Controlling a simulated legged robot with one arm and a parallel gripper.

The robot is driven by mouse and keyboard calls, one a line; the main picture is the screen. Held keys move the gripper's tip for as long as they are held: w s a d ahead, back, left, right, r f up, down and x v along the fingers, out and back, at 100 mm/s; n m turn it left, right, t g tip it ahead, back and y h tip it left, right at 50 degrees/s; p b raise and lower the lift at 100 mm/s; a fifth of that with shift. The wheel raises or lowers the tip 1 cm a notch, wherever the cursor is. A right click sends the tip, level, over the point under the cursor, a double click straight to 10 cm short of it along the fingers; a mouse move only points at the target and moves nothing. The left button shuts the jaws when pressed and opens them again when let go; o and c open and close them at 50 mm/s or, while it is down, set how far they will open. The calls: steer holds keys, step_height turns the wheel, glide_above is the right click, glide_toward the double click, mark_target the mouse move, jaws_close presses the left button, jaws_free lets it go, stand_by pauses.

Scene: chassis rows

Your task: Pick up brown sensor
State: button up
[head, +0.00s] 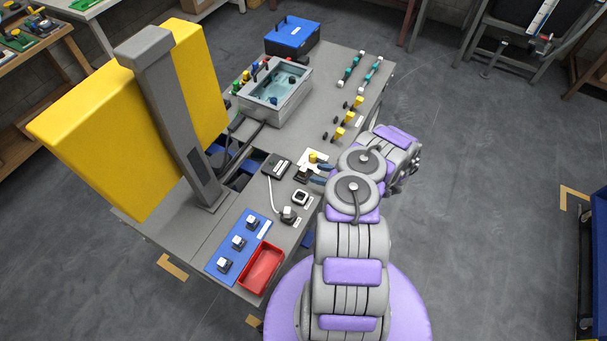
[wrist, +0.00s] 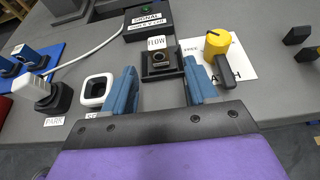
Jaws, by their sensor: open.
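A small dark sensor (wrist: 161,60) with a brownish round face sits in a black square holder, with a white block marked FLOW (wrist: 156,43) behind it. I cannot clearly make out its brown colour. In the head view the sensor (head: 302,175) is a small dark shape at the bench's front edge, left of my gripper. My gripper (wrist: 159,72) is open, its two blue fingers on either side of the holder's near part in the wrist view. The fingers look apart from the sensor, and nothing is held. In the head view the gripper (head: 319,174) is partly hidden by my arm.
A yellow knob (wrist: 217,44) on a white card stands close right of the fingers; a white ring (wrist: 96,90) is close left. A black SIGNAL box (wrist: 149,22) is behind. A plug (wrist: 52,94), blue panel (head: 228,252) and red tray (head: 274,262) lie farther left.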

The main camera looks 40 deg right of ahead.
mark_target(306, 171)
steer(key=shift+r+b+x, duration=0.1)
steer(key=shift+b+x, duration=0.25)
steer(key=shift+x, duration=1.6)
steer(key=shift+r+b+x, duration=0.15)
steer(key=shift+b+x, duration=0.2)
steer(key=shift+x, duration=1.6)
steer(key=shift+a, duration=0.1)
jaws_close()
